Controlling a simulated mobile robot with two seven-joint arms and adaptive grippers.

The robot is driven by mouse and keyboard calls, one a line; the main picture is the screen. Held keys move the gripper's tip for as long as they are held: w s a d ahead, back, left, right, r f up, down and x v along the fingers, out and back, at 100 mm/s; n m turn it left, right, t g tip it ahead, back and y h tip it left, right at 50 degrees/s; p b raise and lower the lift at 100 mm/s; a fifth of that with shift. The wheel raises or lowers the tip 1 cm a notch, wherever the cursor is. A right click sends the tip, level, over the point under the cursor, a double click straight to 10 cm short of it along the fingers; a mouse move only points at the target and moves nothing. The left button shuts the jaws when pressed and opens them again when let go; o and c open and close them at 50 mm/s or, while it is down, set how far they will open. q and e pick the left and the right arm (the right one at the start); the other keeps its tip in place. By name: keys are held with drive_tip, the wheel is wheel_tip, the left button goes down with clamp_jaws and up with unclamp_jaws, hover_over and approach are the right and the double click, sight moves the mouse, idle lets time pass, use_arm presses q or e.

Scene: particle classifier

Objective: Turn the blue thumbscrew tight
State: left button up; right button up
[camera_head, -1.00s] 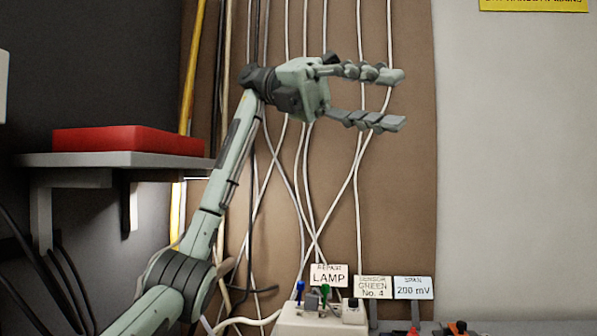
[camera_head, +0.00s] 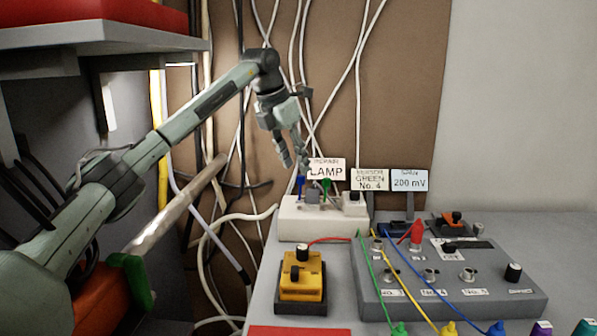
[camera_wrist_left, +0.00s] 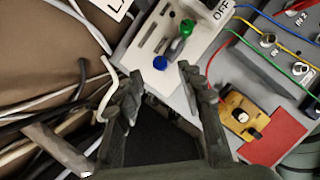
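My left gripper (camera_head: 293,161) points down just above and left of the blue thumbscrew. In the left wrist view the blue head (camera_wrist_left: 160,63) lies just beyond the gap between the two spread fingertips (camera_wrist_left: 158,76), not between them. The gripper is open and empty. The green head (camera_wrist_left: 187,27) is farther off. My right gripper is out of view.
The LAMP card (camera_head: 326,169) and other cards stand behind the box. A yellow unit (camera_head: 301,277) with a black knob sits in front. A grey panel (camera_head: 455,285) with coloured leads is at right. Loose white cables (camera_head: 298,70) hang behind the gripper.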

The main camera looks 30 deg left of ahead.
sight(299, 177)
use_arm(q)
drive_tip(key=shift+x, duration=1.9)
clamp_jaws()
